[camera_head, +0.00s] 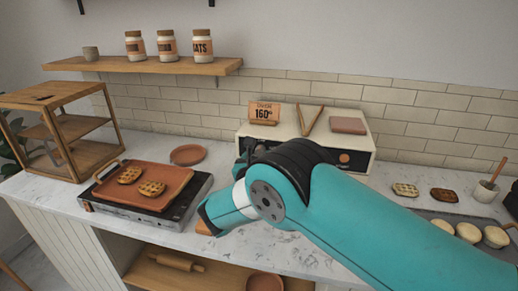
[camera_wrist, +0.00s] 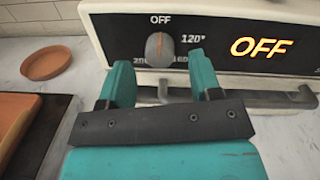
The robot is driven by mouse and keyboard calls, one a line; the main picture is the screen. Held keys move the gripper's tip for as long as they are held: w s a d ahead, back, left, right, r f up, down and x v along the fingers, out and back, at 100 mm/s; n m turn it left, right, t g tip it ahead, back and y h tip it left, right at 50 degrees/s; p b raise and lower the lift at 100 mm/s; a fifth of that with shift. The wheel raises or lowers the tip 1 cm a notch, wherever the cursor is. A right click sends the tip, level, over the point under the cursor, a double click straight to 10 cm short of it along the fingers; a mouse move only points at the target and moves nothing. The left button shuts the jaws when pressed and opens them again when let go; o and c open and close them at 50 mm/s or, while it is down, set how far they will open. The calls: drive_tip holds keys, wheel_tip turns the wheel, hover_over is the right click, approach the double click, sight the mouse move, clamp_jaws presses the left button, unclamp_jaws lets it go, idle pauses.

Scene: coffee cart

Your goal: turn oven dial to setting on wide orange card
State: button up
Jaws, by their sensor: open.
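The wide orange card (camera_head: 264,113) stands on top of the cream oven (camera_head: 369,154) in the head view and reads 160. The lit display (camera_wrist: 261,47) also reads OFF. My teal gripper (camera_wrist: 161,85) is open and empty, its fingers apart just below and in front of the dial, not around it. In the head view my arm hides the dial.
The oven's handle bar (camera_wrist: 256,101) runs below the panel, close to my fingers. A hot plate with a tray (camera_head: 118,199) and a terracotta saucer (camera_head: 188,154) are to the left.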

sight(260, 151)
drive_tip(key=shift+x, duration=1.35)
drive_tip(key=c, duration=0.9)
drive_tip(key=shift+c, duration=0.2)
